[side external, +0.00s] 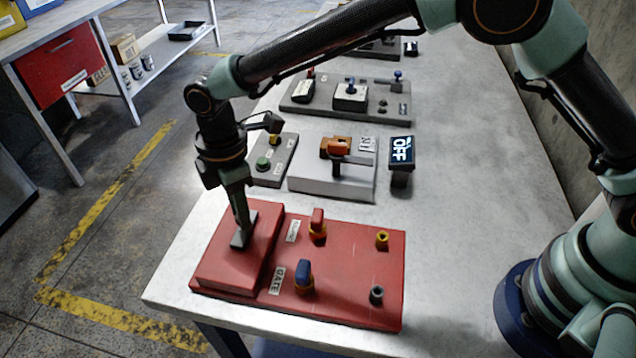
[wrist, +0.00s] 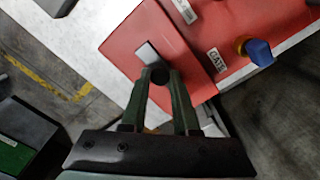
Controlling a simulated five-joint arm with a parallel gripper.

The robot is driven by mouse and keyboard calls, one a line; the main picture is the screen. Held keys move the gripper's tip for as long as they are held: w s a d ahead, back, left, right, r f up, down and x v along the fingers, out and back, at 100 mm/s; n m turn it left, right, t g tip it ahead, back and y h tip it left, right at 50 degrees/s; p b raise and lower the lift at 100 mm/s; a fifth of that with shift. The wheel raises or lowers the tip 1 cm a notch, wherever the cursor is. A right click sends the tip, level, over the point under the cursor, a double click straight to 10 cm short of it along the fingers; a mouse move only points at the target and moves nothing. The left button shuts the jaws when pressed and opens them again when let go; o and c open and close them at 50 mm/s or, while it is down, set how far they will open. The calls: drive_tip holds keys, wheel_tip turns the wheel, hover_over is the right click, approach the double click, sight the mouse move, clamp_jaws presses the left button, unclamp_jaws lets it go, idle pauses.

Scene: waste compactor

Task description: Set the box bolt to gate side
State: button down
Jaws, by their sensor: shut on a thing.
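The red box (side external: 350,265) lies on the near part of the bench, with a raised block on its left side. My gripper (side external: 241,230) reaches down onto the top of this block. In the wrist view, my gripper (wrist: 159,82) is shut around the dark round knob of the box bolt. A light grey plate of the bolt (wrist: 147,52) shows just beyond the fingertips. The GATE label (side external: 277,281) is on the near side of the box, beside the blue key knob (side external: 304,276). Another label (side external: 293,231) is farther back, beside the red key knob (side external: 317,224). The fingers partly hide the bolt.
Behind are a button box (side external: 273,163), a grey fixture with an orange part (side external: 331,177) and an OFF display (side external: 401,151).

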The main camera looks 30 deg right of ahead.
sight(236, 245)
drive_tip(key=shift+s+a+r, duration=0.1)
drive_tip(key=shift+s+a, duration=1.25)
drive_tip(key=shift+a, duration=0.05)
drive_tip(key=c, duration=0.7)
unclamp_jaws()
drive_tip(key=shift+o, duration=0.2)
drive_tip(key=shift+r, duration=0.3)
wheel_tip(236, 245, up, 12)
drive_tip(key=shift+f, duration=0.25)
